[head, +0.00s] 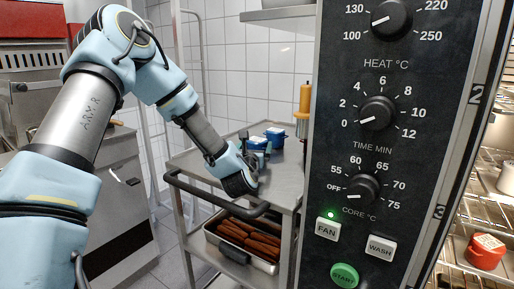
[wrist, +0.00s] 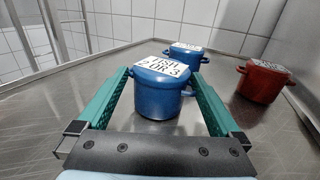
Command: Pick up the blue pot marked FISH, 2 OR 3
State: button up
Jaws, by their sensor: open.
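A blue pot (wrist: 160,99) with a lid and a white label stands upright on the steel top. Its label is partly readable, with "2 OR 3" under a word ending like FISH. My gripper (wrist: 160,78) is open, with its green fingers on either side of this pot. I cannot tell whether either finger touches it. A second blue pot (wrist: 185,58) with a white label stands just behind. Its writing is too small to read. In the head view my arm reaches down to the trolley, and blue pots (head: 275,135) show beside the arm's end, partly hidden.
A red pot (wrist: 262,82) with a label stands at the right on the same steel trolley top (head: 194,160). An amber bottle (head: 304,100) is behind. The oven control panel (head: 400,140) blocks the right. A pan of sausages (head: 211,240) sits on the shelf below.

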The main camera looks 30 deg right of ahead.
aim_at(258, 138)
jog(key=x, duration=0.1)
jog(key=p+x, duration=0.2)
jog(key=x, duration=0.1)
jog(key=shift+d+r, duration=0.1)
jog(key=shift+r, duration=0.2)
jog(key=shift+w+d+f, duration=0.15)
jog(key=shift+w+d, duration=0.2)
jog(key=shift+w, duration=0.15)
jog(key=c, duration=1.4)
